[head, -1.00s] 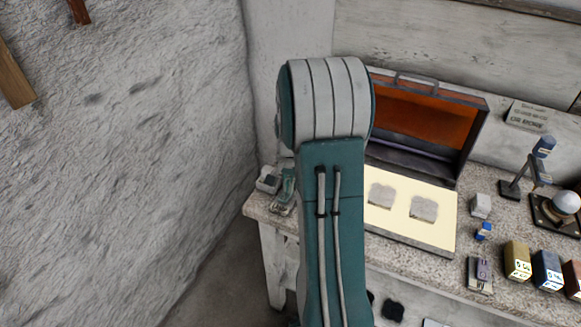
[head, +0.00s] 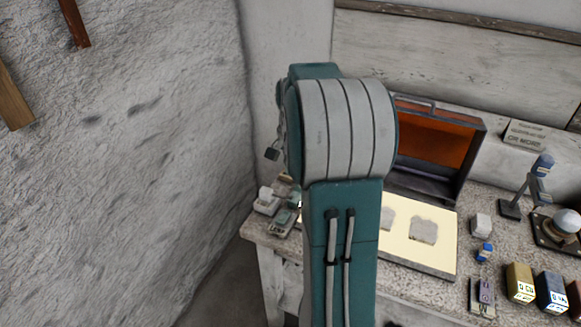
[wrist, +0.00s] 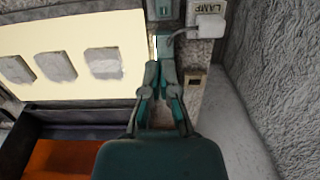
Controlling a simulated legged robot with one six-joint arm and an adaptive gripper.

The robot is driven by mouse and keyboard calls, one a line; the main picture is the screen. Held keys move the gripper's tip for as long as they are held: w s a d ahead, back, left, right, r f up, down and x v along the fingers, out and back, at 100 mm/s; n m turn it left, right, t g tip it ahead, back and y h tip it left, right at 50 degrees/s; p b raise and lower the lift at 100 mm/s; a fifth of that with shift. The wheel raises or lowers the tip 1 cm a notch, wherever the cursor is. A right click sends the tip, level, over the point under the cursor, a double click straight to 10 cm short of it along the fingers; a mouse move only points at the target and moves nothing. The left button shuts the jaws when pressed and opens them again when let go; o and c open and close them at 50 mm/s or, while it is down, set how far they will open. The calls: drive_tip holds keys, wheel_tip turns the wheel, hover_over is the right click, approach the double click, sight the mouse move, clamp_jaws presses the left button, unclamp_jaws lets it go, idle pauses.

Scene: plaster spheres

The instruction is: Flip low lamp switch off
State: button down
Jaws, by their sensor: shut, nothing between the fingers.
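In the wrist view my gripper (wrist: 163,70) is shut with nothing between its fingers. It is over the narrow strip of bench beside the cream panel. A sign reading LAMP (wrist: 208,9) is at the top of that view. A white fitting (wrist: 208,27) with a cable sits just below it. A small box with a teal face (wrist: 164,9) is left of the sign, beyond my fingertips. I cannot tell which part is the low switch, or its position. In the head view the white fitting (head: 266,201) is at the bench's left end; my arm hides most of the gripper.
The cream panel (head: 440,259) with grey patches lies before an open case with an orange inside (head: 430,135). A desk lamp (head: 530,187), a small blue-and-white bottle (head: 485,252) and coloured boxes (head: 519,282) stand to the right. The rough wall (head: 130,170) is close on the left.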

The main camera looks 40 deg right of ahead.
sight(285, 215)
drive_tip(key=shift+s+a+r+y, duration=0.1)
drive_tip(key=shift+a+r+y, duration=0.1)
drive_tip(key=shift+a, duration=0.35)
drive_tip(key=shift+a+r+y, duration=0.1)
drive_tip(key=shift+a+y, duration=0.1)
drive_tip(key=shift+a, duration=0.3)
drive_tip(key=f, duration=0.4)
drive_tip(key=a+f, duration=0.1)
drive_tip(key=f, duration=0.4)
drive_tip(key=s+a+f, duration=0.1)
drive_tip(key=f, duration=0.4)
drive_tip(key=shift+a, duration=0.1)
drive_tip(key=shift+s+a+f+h, duration=0.1)
drive_tip(key=shift+a+f+h, duration=0.15)
drive_tip(key=shift+h, duration=0.25)
drive_tip(key=shift+d, duration=0.2)
drive_tip(key=shift+w+d+r, duration=0.1)
drive_tip(key=shift+w+d, duration=0.1)
drive_tip(key=shift+d, duration=0.25)
drive_tip(key=shift+w+d+r, duration=0.1)
drive_tip(key=shift+w+d, duration=0.05)
drive_tip(key=shift+d, duration=0.3)
wheel_tip(285, 215, up, 14)
drive_tip(key=w+d, duration=0.1)
drive_tip(key=d, duration=0.1)
drive_tip(key=shift+f, duration=0.2)
